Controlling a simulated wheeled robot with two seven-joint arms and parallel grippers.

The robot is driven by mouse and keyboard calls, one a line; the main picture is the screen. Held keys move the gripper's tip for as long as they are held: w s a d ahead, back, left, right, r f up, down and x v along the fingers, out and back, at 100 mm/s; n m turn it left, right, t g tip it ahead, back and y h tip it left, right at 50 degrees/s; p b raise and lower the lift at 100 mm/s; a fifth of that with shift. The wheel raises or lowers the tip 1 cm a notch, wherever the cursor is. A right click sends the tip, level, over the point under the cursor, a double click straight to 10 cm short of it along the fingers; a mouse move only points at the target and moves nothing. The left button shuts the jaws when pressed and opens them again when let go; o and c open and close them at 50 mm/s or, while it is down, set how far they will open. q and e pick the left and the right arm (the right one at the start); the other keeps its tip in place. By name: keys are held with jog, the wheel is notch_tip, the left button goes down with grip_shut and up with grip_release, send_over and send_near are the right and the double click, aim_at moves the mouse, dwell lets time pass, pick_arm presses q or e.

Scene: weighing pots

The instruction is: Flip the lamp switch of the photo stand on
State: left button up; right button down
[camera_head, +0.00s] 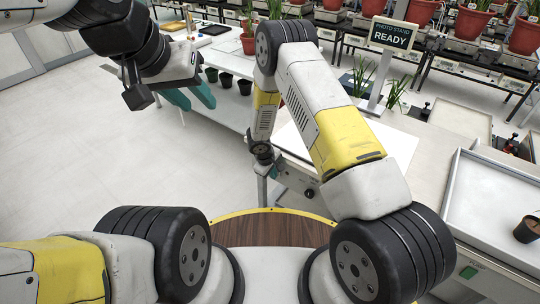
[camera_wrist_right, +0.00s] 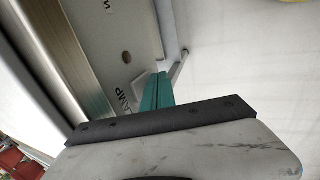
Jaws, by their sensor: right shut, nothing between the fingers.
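Part of a grey panel (camera_head: 292,178) shows below the stand's white surface, beside my right arm. In the right wrist view a panel (camera_wrist_right: 110,35) carries the lettering "LAMP" and a small round dark spot. A thin light rod (camera_wrist_right: 178,66) sticks out near it; I cannot tell whether it is the lamp switch or its position. My right gripper (camera_wrist_right: 156,92) is shut and empty, its teal fingertips close to the rod and panel; contact is unclear. My left gripper (camera_head: 188,98) is open and empty, over the floor.
A white tray (camera_head: 490,205) with a small dark pot (camera_head: 527,229) stands at the right. Several dark pots stand on a low shelf at upper left. Potted plants fill racks at the back. Open floor (camera_head: 130,160) lies at the left.

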jog(key=shift+w+d+f, duration=0.15)
jog(key=shift+w+d, duration=0.1)
dwell(0.3)
jog(key=shift+r, duration=0.85)
jog(key=shift+a, duration=0.1)
